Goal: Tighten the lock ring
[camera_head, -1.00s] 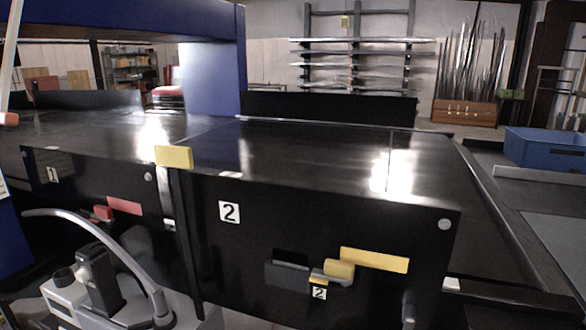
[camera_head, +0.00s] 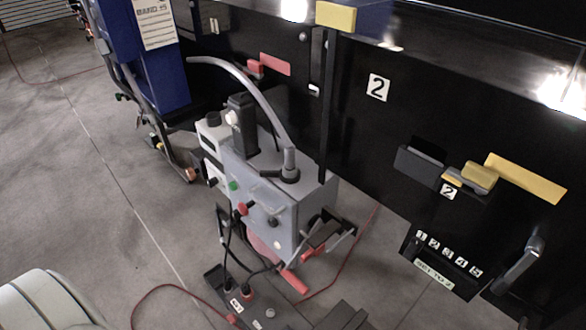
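A grey boxy unit (camera_head: 305,195) stands beside the black conveyor side. A curved grey tube (camera_head: 258,88) rises from a dark collar (camera_head: 288,174) on its top; I cannot tell whether this collar is the lock ring. A black upright block (camera_head: 241,125) and a white cap (camera_head: 213,118) are on top too. Its front carries a green knob (camera_head: 233,185), a red knob (camera_head: 242,208) and other small fittings.
The black conveyor panel (camera_head: 390,130) blocks the back and right, with a yellow tab (camera_head: 527,178) and a dark handle (camera_head: 519,257). A power strip (camera_head: 240,298) and red cable (camera_head: 345,268) lie on the floor around the unit. Grey floor (camera_head: 95,190) is open at left.

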